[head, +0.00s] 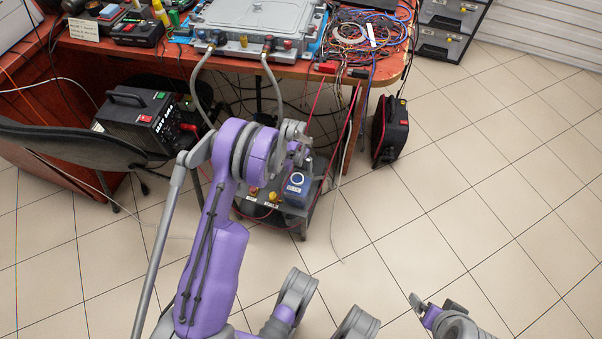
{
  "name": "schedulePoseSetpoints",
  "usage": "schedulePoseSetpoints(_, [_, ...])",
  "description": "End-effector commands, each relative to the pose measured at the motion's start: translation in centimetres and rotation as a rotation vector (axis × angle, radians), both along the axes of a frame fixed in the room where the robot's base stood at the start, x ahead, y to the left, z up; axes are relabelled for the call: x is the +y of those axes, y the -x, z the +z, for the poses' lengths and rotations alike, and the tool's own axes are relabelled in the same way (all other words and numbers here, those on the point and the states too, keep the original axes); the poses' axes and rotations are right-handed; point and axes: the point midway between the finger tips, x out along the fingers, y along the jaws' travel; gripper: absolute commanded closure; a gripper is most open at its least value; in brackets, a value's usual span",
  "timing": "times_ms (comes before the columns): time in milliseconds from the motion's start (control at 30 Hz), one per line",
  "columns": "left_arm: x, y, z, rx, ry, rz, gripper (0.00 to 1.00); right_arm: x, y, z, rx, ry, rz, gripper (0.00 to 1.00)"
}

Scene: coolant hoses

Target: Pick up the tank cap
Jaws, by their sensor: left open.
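A small blue tank (296,190) stands upright on a low cart (312,212) under the front of the workbench. A round shape with a pale ring shows on its upper part; I take it to be the tank cap (297,178), but it is too small to be sure. My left gripper (299,150) is open, just above and behind the tank in the picture, and appears empty. Whether it touches the tank cannot be told. My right gripper (435,305) is low at the right over bare floor, far from the tank; its jaws are unclear.
Grey hoses (273,88) run down from the silver battery case (250,20) on the red workbench (225,59). Red cables hang near the cart. A black power unit (140,120) and chair (75,143) stand left, a black bag (390,130) right. The tiled floor at right is clear.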

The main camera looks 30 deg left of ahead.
Motion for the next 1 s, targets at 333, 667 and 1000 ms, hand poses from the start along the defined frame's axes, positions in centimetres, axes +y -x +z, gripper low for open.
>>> schedulePoseSetpoints(333, [-0.4, -0.7, -4.6, -0.001, 0.0, -0.001, 0.02, 0.0, -0.3, -1.3, -0.001, 0.0, 0.0, 0.09])
schedulePoseSetpoints(667, [-0.4, -0.7, -4.6, 0.0, 0.0, -0.001, 0.21, 0.0, -0.2, -1.3, -0.001, 0.0, 0.0, 0.09])
schedulePoseSetpoints(1000, [-0.4, -0.7, -4.6, 0.0, 0.0, 0.0, 0.83, 0.0, -0.2, -1.3, -0.001, 0.0, 0.0, 0.09])
